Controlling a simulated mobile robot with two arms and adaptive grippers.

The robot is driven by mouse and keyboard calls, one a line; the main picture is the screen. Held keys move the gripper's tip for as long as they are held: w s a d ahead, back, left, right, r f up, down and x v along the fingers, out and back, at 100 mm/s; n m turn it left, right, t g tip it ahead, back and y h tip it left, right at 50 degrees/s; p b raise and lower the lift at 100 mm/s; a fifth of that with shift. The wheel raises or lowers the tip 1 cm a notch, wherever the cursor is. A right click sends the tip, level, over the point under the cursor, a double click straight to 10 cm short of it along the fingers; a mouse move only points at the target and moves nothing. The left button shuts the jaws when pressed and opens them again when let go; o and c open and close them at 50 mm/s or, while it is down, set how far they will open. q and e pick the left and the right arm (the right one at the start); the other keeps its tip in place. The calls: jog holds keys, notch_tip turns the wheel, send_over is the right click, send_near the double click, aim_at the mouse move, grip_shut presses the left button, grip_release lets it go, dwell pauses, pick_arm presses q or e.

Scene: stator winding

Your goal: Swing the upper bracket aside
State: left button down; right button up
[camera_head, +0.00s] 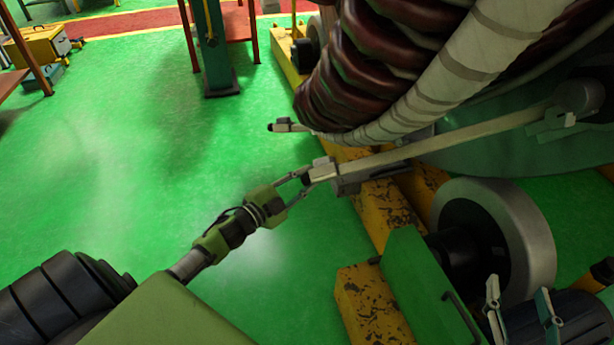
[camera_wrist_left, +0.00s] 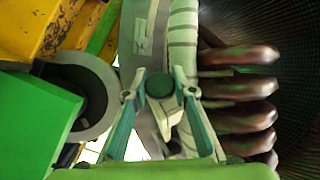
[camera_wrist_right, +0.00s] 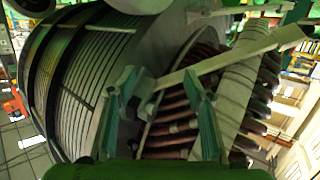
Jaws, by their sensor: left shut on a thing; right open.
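A long beige bracket arm (camera_head: 450,137) runs from a pivot at the stator's side (camera_head: 575,100) down to the left, below the wrapped coil ring. My left gripper (camera_head: 306,180) is shut on its free outer end. In the left wrist view the fingers (camera_wrist_left: 160,92) close around a pale end piece with a dark green round part.
Dark red coils (camera_head: 370,60) and a white wrapped ring (camera_head: 450,75) overhang the bracket. A grey roller (camera_head: 515,235) and a worn yellow frame (camera_head: 372,305) stand below. The green floor (camera_head: 110,170) at left is open. A green post (camera_head: 213,50) stands behind.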

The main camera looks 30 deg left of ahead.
pick_arm(q)
jog(key=shift+s+r+p, duration=0.6)
jog(key=shift+s+p, duration=0.05)
jog(key=shift+p, duration=0.4)
jog(key=shift+s+r+p, duration=0.3)
jog(key=shift+s+p, duration=0.2)
jog(key=shift+p, duration=0.2)
pick_arm(e)
jog(key=s+d+f+g+h, duration=0.1)
jog(key=s+d+f+g, duration=0.1)
jog(key=s+f+g, duration=0.3)
jog(key=s+d+f+g+h, duration=0.2)
jog(key=s+f+g, duration=0.3)
jog(key=s+f, duration=0.4)
jog(key=shift+d+f+m, duration=0.3)
jog(key=shift+d+f, duration=0.05)
jog(key=shift+d, duration=0.45)
pick_arm(q)
jog(key=c, duration=1.7)
grip_release()
jog(key=s, duration=0.4)
jog(key=s+a, duration=0.1)
jog(key=s, duration=0.3)
jog(key=s+a, duration=0.1)
jog(key=s, duration=0.2)
jog(key=shift+s+r, duration=0.25)
jog(key=shift+s, duration=0.15)
